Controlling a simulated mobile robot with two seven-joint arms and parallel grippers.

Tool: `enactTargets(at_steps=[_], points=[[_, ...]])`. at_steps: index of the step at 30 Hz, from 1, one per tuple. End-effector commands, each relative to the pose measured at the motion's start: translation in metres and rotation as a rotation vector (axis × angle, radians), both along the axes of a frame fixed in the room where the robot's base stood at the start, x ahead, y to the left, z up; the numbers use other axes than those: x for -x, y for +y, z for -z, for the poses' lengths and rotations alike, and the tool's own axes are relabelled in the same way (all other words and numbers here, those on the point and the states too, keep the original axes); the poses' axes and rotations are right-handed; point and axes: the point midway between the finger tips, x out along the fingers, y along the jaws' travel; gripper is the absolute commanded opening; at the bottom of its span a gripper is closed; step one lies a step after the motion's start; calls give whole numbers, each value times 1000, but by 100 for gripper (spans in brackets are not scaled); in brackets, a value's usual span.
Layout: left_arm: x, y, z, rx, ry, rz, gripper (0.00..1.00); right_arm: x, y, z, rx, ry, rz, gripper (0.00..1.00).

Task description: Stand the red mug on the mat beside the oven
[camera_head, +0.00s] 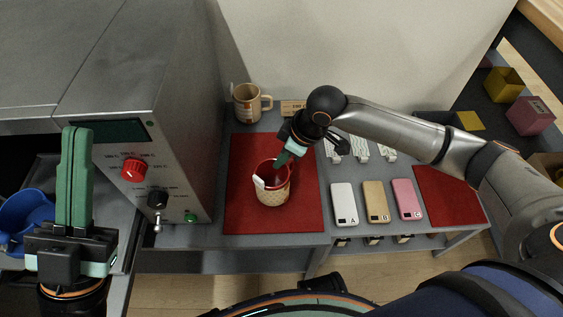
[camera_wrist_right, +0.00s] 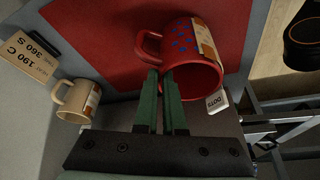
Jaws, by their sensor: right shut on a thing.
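The red mug (camera_head: 268,172) has a pale patterned band, and in the right wrist view the mug (camera_wrist_right: 192,58) shows blue dots and a white tag. It is roughly upright over the red mat (camera_head: 240,215) beside the oven (camera_head: 170,80); I cannot tell whether its base touches the mat. My right gripper (camera_head: 279,163) is shut on the mug at its rim and handle side; the right wrist view shows its green fingers (camera_wrist_right: 162,78) there. My left gripper (camera_head: 76,135) stands in front of the oven with its fingers together, apart from the mug.
A beige mug (camera_head: 247,105) and a small sign (camera_head: 292,108) stand behind the mat. A blue vessel (camera_head: 28,215) is at the oven's open front.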

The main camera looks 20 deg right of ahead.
Motion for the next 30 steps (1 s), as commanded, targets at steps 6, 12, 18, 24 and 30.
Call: enactTargets(at_steps=[6, 12, 18, 24, 30], points=[[-1, -2, 4, -9, 9, 11, 0, -1, 0, 1, -2, -4, 1, 0], [0, -3, 2, -13, 3, 12, 0, 0, 0, 5, -1, -2, 1, 10], [1, -2, 2, -12, 1, 12, 0, 0, 0, 5, 0, -1, 1, 33], [0, -2, 2, -10, -1, 10, 0, 0, 0, 5, -1, -2, 0, 37], [0, -1, -2, -6, -1, 7, 0, 0, -2, -5, 0, -3, 1, 37]])
